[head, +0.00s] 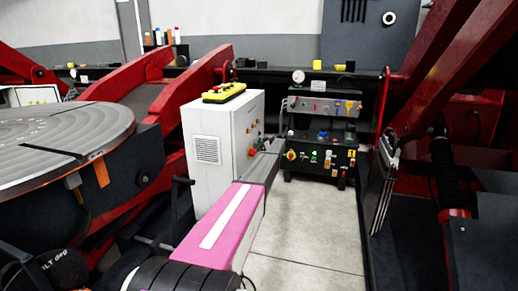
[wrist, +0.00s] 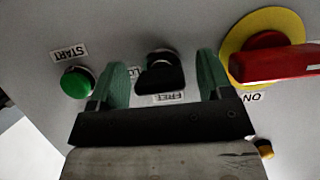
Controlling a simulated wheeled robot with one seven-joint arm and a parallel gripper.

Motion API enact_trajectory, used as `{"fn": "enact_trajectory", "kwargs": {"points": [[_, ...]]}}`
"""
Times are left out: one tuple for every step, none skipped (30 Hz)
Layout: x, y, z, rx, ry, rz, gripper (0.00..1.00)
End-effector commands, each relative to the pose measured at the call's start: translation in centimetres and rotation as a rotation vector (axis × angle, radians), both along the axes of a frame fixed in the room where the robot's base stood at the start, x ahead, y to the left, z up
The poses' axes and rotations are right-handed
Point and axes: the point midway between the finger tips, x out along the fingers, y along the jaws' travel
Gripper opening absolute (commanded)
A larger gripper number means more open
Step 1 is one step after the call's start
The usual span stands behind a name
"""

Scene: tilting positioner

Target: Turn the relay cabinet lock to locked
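The relay cabinet (head: 208,150) is a pale grey box in the middle of the head view. In the wrist view its face carries a black lock knob (wrist: 160,75). Upside-down labels sit by the knob: one reads FREE (wrist: 170,98), and another, partly hidden, begins LO (wrist: 134,73). I cannot tell which label the knob points to. My gripper (wrist: 162,60) has its two green fingers on either side of the knob, with a visible gap on each side. It is open and holds nothing. In the head view my arm reaches the cabinet's right face, and the fingertips are unclear there.
A green START button (wrist: 76,82) is close to the left finger. A red handle (wrist: 275,62) on a yellow disc (wrist: 238,45) is close to the right finger. A yellow pendant (head: 224,92) lies on the cabinet. A control rack (head: 322,135) stands behind. Floor (head: 310,220) is clear at right.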

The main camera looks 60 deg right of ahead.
Motion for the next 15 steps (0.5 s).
{"fn": "enact_trajectory", "kwargs": {"points": [[0.0,0.0,0.0,-0.001,0.000,0.000,0.72],[0.0,0.0,0.0,-0.001,0.000,0.000,0.72],[0.0,0.0,0.0,-0.001,0.000,0.000,0.72],[0.0,0.0,0.0,-0.002,-0.001,0.001,0.72],[0.0,0.0,0.0,-0.002,-0.001,0.001,0.72],[0.0,0.0,0.0,-0.002,-0.001,0.001,0.72],[0.0,0.0,0.1,-0.002,-0.001,0.001,0.72],[0.0,0.0,0.1,-0.002,-0.001,0.001,0.72],[0.0,0.0,0.1,-0.003,-0.001,0.001,0.72],[-0.1,-0.1,0.1,-0.003,-0.001,0.001,0.72],[-0.2,-0.1,0.2,-0.003,-0.001,0.001,0.72],[-0.4,-0.1,0.3,-0.003,-0.001,0.000,0.72],[-0.6,-0.2,0.3,-0.003,-0.001,0.000,0.72],[-0.8,-0.3,0.4,-0.003,-0.001,0.000,0.72],[-1.2,-0.4,0.6,-0.003,-0.001,0.000,0.72]]}}
